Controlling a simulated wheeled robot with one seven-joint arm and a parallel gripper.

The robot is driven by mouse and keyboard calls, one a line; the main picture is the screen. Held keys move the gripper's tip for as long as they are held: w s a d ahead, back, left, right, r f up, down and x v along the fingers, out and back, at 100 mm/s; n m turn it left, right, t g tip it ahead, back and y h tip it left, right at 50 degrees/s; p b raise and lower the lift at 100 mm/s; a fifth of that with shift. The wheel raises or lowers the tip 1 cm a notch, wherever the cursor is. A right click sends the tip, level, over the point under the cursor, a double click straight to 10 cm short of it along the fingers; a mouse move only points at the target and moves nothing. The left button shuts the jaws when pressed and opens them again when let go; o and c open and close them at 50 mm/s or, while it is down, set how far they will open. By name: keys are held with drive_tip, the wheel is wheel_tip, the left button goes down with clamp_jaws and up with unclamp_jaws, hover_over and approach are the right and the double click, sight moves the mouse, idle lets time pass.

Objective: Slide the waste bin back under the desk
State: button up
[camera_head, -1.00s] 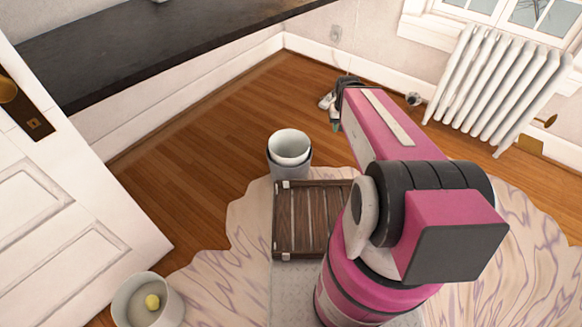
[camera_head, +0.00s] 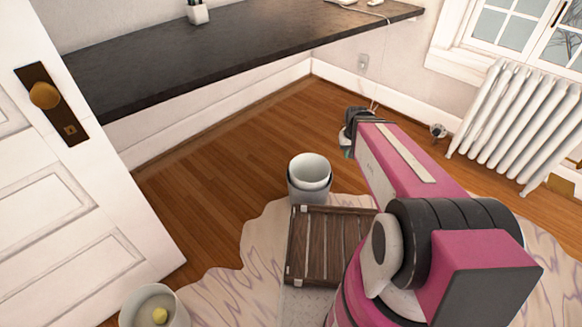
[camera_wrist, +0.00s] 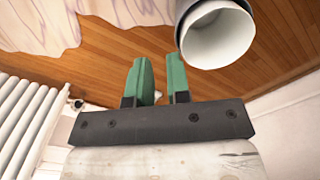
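A pale grey-white waste bin (camera_head: 309,184) stands upright on the wood floor, out in front of the dark desk (camera_head: 230,51), by the far end of a slatted wooden crate. It looks like a lighter bin or liner sits inside a greyer one. In the wrist view, the bin (camera_wrist: 214,38) is at the top right, close to the fingers but apart from them. A second white bin (camera_head: 180,312) with a yellow ball inside is at the bottom left. My gripper (camera_wrist: 160,68) has its green fingers apart with nothing between them; in the head view it is partly hidden, right of the bin.
The wooden crate (camera_head: 329,247) sits on the pale marbled rug beside the bin. A white door (camera_head: 80,200) stands at left, and a white radiator (camera_head: 515,127) is at right. The floor under the desk is clear.

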drive_tip(key=w+a+f+n, duration=0.1)
drive_tip(key=w+a+f, duration=0.2)
drive_tip(key=a+f, duration=0.3)
drive_tip(key=w+a+f+n, duration=0.2)
drive_tip(key=w+a+f, duration=0.2)
drive_tip(key=a, duration=0.7)
drive_tip(key=w+a+f+n, duration=0.1)
drive_tip(key=w+a+f, duration=0.3)
drive_tip(key=a+f, duration=0.3)
drive_tip(key=shift+w+a+f+n, duration=0.15)
drive_tip(key=shift+a+f+n, duration=0.25)
drive_tip(key=shift+a, duration=0.85)
drive_tip(key=shift+f+h, duration=0.15)
drive_tip(key=shift+h, duration=0.15)
drive_tip(key=f, duration=1)
drive_tip(key=shift+w+d+f, duration=0.2)
drive_tip(key=shift+d+f, duration=0.05)
drive_tip(key=shift+d, duration=0.1)
clamp_jaws()
